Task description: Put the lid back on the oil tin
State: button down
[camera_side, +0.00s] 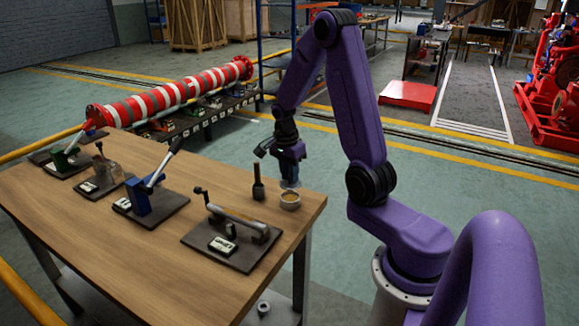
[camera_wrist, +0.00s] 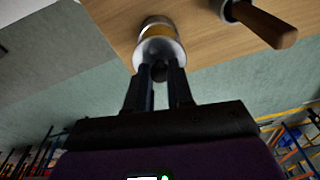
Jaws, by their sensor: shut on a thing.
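The oil tin (camera_side: 290,203) is a small, pale round tin with a tan band or top, standing upright near the table's right corner. My gripper (camera_side: 290,160) is above it, pointing down. It is shut on the dark knob of the lid (camera_side: 289,183), a pale grey piece just above the tin. In the wrist view the fingers of my gripper (camera_wrist: 160,75) close on the knob, with the silvery lid (camera_wrist: 158,52) beyond them and the tin (camera_wrist: 156,27) behind it. I cannot tell whether lid and tin touch.
A wooden-handled tool (camera_side: 258,183) stands just left of the tin; its handle (camera_wrist: 268,26) shows in the wrist view. A dark plate with a lever device (camera_side: 235,235) lies further left. The table edge (camera_side: 318,215) is close on the right.

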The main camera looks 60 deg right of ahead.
jog(key=shift+f, duration=1.9)
jog(key=shift+f, duration=0.2)
dwell(0.7)
jog(key=shift+c, duration=2.2)
grip_release()
jog(key=shift+r, duration=0.1)
jog(key=shift+r, duration=3.45)
grip_shut()
